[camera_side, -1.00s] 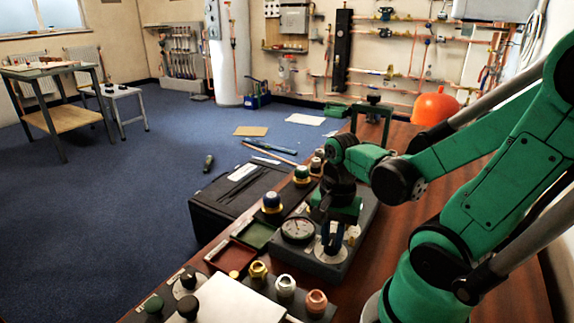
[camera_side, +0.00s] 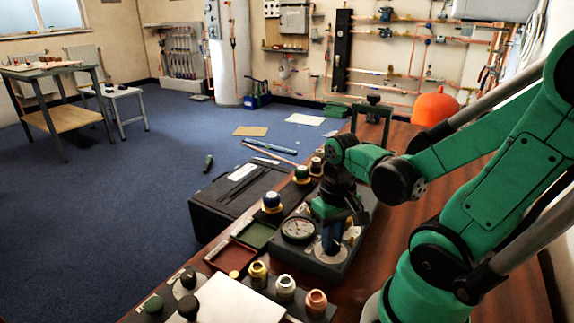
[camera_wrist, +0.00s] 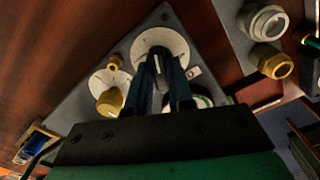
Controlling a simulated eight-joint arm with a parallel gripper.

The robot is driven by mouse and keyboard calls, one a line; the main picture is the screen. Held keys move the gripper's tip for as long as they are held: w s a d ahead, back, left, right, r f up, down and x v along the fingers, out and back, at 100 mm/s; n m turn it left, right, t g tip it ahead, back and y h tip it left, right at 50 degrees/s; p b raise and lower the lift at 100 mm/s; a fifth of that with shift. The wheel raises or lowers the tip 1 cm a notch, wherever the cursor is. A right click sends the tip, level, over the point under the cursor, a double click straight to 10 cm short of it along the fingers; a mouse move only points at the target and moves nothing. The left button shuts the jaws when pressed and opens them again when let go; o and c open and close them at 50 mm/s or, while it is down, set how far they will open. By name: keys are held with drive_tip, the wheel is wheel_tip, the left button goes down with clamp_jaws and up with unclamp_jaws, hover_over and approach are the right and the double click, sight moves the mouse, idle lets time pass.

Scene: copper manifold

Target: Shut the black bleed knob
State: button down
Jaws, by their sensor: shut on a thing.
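My gripper (camera_side: 333,236) points down over the grey manifold plate (camera_side: 312,266) on the wooden bench. In the wrist view its two fingers (camera_wrist: 161,72) are shut on the black bleed knob (camera_wrist: 159,57), one on each side. The knob stands in the middle of a round white dial (camera_wrist: 148,40) and shows a pale line on top. In the side view the fingers mostly hide the knob, and the white dial (camera_side: 322,252) shows around them. The dial's markings are too small to read.
A round gauge (camera_side: 298,229) sits left of my gripper. A brass-coloured knob (camera_wrist: 110,101) stands on a second white disc. Brass, silver and copper fittings (camera_side: 286,289) stand in front.

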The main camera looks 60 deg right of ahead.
drive_tip(key=n, duration=0.5)
drive_tip(key=shift+n, duration=0.4)
idle(0.3)
drive_tip(key=c, duration=0.8)
unclamp_jaws()
drive_tip(key=shift+r, duration=0.15)
drive_tip(key=shift+r, duration=2.65)
